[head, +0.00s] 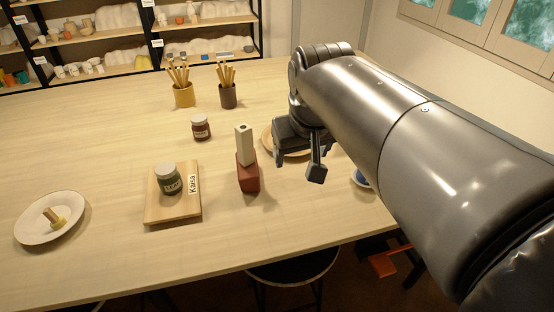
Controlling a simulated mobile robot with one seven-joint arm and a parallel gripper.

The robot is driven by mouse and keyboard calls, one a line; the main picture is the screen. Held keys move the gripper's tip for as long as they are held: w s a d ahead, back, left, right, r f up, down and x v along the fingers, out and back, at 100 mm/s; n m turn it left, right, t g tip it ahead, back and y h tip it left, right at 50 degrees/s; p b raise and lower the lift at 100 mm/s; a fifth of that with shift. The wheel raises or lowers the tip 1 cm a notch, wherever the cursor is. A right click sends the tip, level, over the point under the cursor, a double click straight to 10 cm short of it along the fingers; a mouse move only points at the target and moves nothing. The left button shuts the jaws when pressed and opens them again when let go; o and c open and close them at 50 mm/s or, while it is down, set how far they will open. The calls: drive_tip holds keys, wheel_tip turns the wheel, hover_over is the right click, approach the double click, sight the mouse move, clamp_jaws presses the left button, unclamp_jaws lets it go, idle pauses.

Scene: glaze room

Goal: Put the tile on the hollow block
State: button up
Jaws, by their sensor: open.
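A pale block (245,145) with a dark hole in its top stands upright on a red block (248,177) near the middle of the table; it looks like the hollow block. Nothing lies on its top. My gripper (297,168) is open just right of the pale block, fingers pointing down, over or in front of a round wooden board (268,139). No tile shows clearly on the table. My gripper and arm hide much of the board, so I cannot tell whether a tile lies there.
A green-filled jar (168,179) stands on a wooden board marked Kaisa (188,205). A dark red jar (201,128), tool pots (184,95) (228,96) and a white plate (35,232) stand around. A blue item (361,178) is partly behind my arm.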

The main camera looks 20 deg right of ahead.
drive_tip(key=s+a+f+t, duration=0.1)
drive_tip(key=s+a+f, duration=0.1)
drive_tip(key=s+f, duration=0.4)
drive_tip(key=shift+s+a+f+y, duration=0.2)
drive_tip(key=shift+s+y, duration=0.2)
drive_tip(key=shift+s, duration=0.6)
idle(0.7)
